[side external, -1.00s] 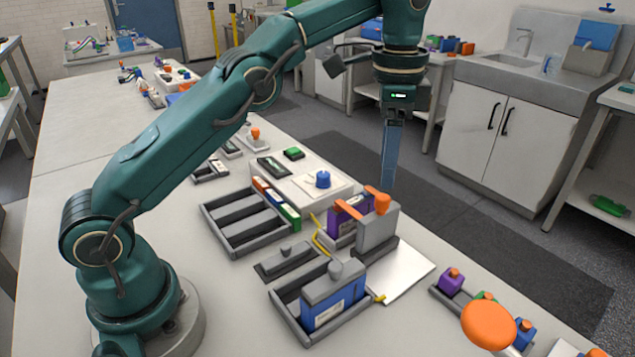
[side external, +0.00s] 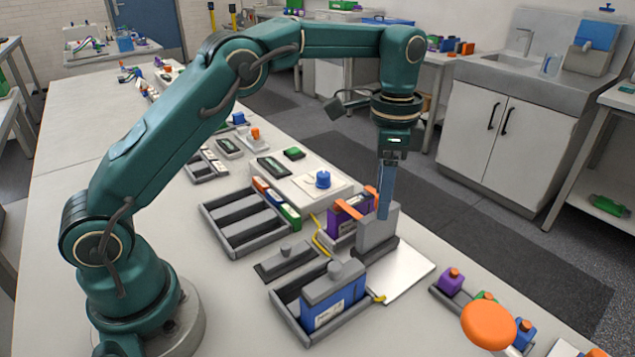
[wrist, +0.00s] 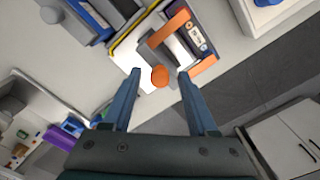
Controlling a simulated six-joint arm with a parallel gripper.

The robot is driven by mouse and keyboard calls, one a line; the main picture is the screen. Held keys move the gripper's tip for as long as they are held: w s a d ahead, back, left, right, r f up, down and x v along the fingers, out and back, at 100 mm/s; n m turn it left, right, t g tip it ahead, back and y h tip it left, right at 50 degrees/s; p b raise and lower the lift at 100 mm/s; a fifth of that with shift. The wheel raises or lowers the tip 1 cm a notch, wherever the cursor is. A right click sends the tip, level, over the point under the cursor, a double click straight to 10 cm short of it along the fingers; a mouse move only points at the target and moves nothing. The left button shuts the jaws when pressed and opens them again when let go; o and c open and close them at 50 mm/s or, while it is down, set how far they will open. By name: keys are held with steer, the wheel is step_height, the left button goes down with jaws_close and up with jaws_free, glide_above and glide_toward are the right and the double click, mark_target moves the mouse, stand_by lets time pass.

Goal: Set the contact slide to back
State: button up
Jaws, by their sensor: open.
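The contact slide is a grey upright block (side external: 377,235) with an orange knob on top, beside a purple battery (side external: 345,222) with an orange bar (side external: 350,209) across it. In the side view my gripper (side external: 384,212) is at the top of the block and hides most of the knob. In the wrist view my gripper (wrist: 158,73) is open, with one finger on each side of the orange knob (wrist: 160,77). The fingers look apart from the knob; whether they reach down to its height is hard to tell.
A blue battery (side external: 333,305) sits in a grey tray in front, with a grey block on it. A large orange button (side external: 488,325) is at front right.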

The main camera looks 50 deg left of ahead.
jaws_close()
stand_by(1.5)
